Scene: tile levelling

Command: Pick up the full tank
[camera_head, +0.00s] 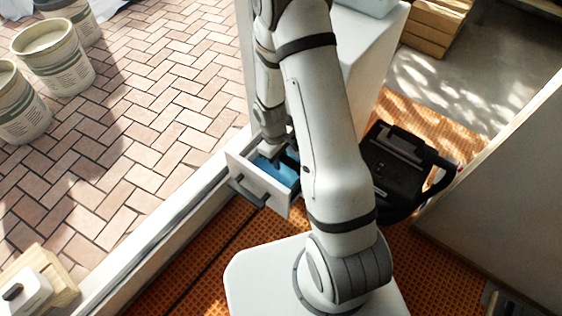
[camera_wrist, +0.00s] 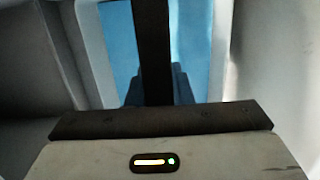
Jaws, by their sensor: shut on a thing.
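The tank (camera_head: 283,173) shows as a blue surface inside an open white drawer (camera_head: 262,190) with a dark pull handle on its front. My gripper (camera_head: 274,155) reaches down into the drawer from above; my arm hides part of it. In the wrist view the tank's blue surface (camera_wrist: 201,45) lies beneath a dark bar (camera_wrist: 152,40), which looks like its handle. The fingers of my gripper (camera_wrist: 157,88) are shut on this bar, one on each side. Pale drawer walls stand close on both sides. I cannot tell the tank's fill level.
A white cabinet (camera_head: 362,45) stands behind my arm. A black machine with a looped handle (camera_head: 395,180) stands to the right on orange matting. Buckets (camera_head: 60,65) stand on brick paving at left. A pale ledge (camera_head: 150,245) separates paving and matting. A wooden crate (camera_head: 435,25) is behind.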

